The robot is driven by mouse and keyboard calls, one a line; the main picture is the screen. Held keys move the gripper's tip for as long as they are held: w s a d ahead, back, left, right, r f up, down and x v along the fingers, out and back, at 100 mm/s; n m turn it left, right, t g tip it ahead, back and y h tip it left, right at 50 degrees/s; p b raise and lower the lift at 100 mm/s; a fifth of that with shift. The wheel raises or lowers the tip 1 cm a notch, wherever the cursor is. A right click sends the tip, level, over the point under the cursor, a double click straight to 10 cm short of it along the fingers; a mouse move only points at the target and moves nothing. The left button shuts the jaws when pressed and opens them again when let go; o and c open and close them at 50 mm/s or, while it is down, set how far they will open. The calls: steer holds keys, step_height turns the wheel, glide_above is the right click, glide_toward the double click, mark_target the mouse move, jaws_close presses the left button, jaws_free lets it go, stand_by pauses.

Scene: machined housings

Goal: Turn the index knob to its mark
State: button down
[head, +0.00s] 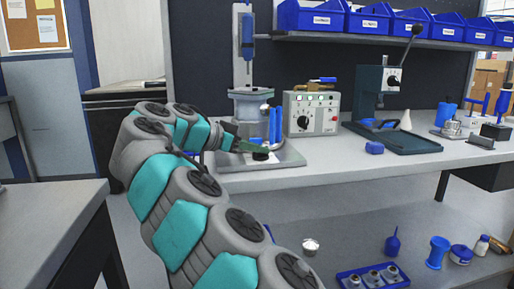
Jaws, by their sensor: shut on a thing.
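My arm reaches up from the bottom of the head view to a grey fixture (250,104) on the bench. My gripper (266,147), with greenish fingers, is low at the fixture's front, just above its base plate (290,160). It is shut on a small dark, round piece with a white part (260,156), which looks like the index knob. The fingers partly cover the knob, and its mark is too small to make out. Blue upright parts (275,124) stand right behind the gripper.
A control box (303,110) with its own black dial stands right of the fixture. Blue bins (310,18) line the shelf above. The bench front (340,170) is mostly clear.

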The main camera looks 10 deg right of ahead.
steer(key=shift+r, duration=0.15)
steer(key=c, duration=0.9)
jaws_free()
steer(key=shift+o, duration=0.2)
steer(key=shift+p+v, duration=1.2)
steer(key=shift+v, duration=2.55)
